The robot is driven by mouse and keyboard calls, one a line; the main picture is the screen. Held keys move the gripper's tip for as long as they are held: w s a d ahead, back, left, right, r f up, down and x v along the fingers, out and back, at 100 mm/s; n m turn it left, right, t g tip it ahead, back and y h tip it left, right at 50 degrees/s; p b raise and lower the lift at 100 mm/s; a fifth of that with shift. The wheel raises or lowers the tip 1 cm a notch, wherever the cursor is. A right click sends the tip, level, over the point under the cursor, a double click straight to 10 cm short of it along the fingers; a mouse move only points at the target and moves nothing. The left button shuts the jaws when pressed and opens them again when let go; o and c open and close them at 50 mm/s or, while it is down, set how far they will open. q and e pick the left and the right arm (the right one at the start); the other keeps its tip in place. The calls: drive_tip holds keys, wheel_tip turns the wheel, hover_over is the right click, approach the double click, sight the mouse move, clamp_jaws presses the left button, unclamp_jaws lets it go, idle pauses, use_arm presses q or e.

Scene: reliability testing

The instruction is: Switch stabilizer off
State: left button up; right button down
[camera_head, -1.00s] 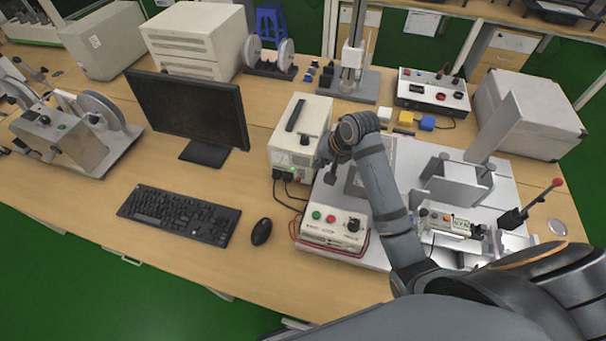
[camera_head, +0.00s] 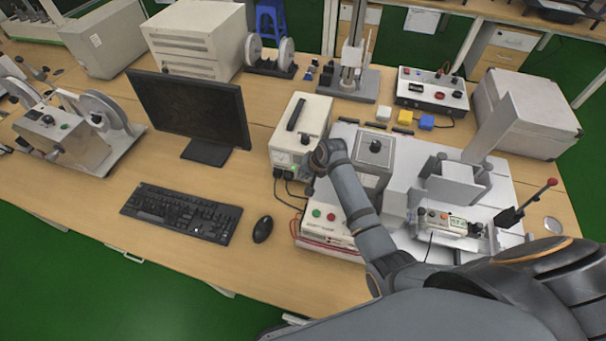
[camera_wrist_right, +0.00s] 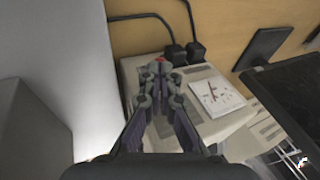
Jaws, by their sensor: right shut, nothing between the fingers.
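The stabilizer (camera_head: 300,128) is a cream box with a black top handle, left of the grey test rig. Its front panel faces the near edge of the table, with a small green light low on it. In the right wrist view its panel (camera_wrist_right: 222,124) carries a white dial meter (camera_wrist_right: 215,96). A small red part (camera_wrist_right: 160,59) shows just beyond my right fingertips. My right gripper (camera_wrist_right: 158,70) is shut and empty, at the panel beside the meter; contact cannot be told. In the head view my right wrist hides the fingers. My left gripper is not in view.
Black plugs (camera_wrist_right: 176,53) and cables leave the stabilizer's panel. A control box (camera_head: 322,222) with green and red buttons lies close below my right arm. A monitor (camera_head: 190,115), keyboard (camera_head: 182,213) and mouse (camera_head: 262,230) are to the left. A knobbed grey box (camera_head: 373,158) stands to the right.

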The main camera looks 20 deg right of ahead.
drive_tip(key=shift+s+a+f+n+t+h+p, duration=0.15)
drive_tip(key=shift+s+a+f+t+h+p, duration=0.1)
drive_tip(key=shift+s+f+t+h+p, duration=0.25)
drive_tip(key=shift+s+a+f+n+t+h+p, duration=0.2)
drive_tip(key=shift+f+t+h+p, duration=0.15)
drive_tip(key=shift+f+t, duration=0.25)
drive_tip(key=shift+r, duration=0.15)
drive_tip(key=shift+r+p, duration=0.75)
drive_tip(key=shift+p, duration=0.3)
